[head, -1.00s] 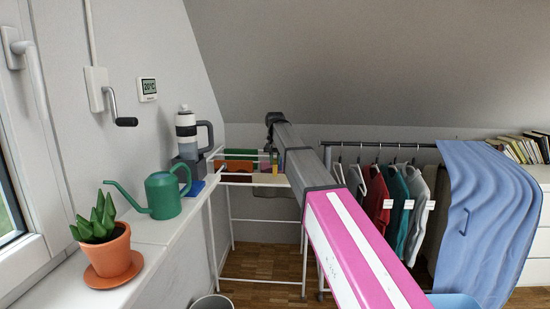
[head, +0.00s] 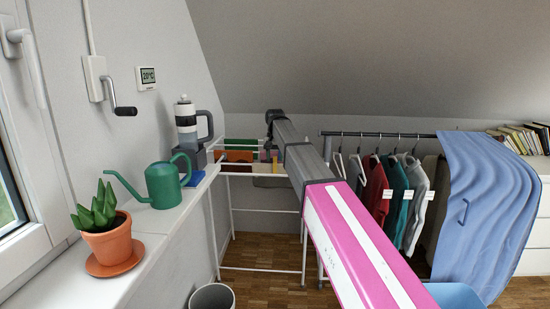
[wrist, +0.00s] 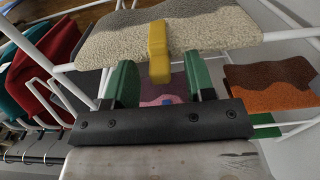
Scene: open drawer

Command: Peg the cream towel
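The cream towel (wrist: 205,24) hangs over a white rail of the drying rack in the wrist view, its speckled fabric filling the top middle. A yellow peg (wrist: 158,48) sits across the towel's lower edge, upright in the picture. My gripper (wrist: 160,84) has its two green fingertips wide apart, one on each side below the peg. Neither finger appears to touch the peg. In the head view the drying rack (head: 304,232) stands behind my arm, which hides much of it.
An orange and brown towel (wrist: 272,88) hangs at right in the wrist view. Clothes on a rail (head: 402,195) and a blue cloth (head: 488,205) stand right of the rack. A windowsill at left holds a green watering can (head: 165,184) and a potted plant (head: 105,232).

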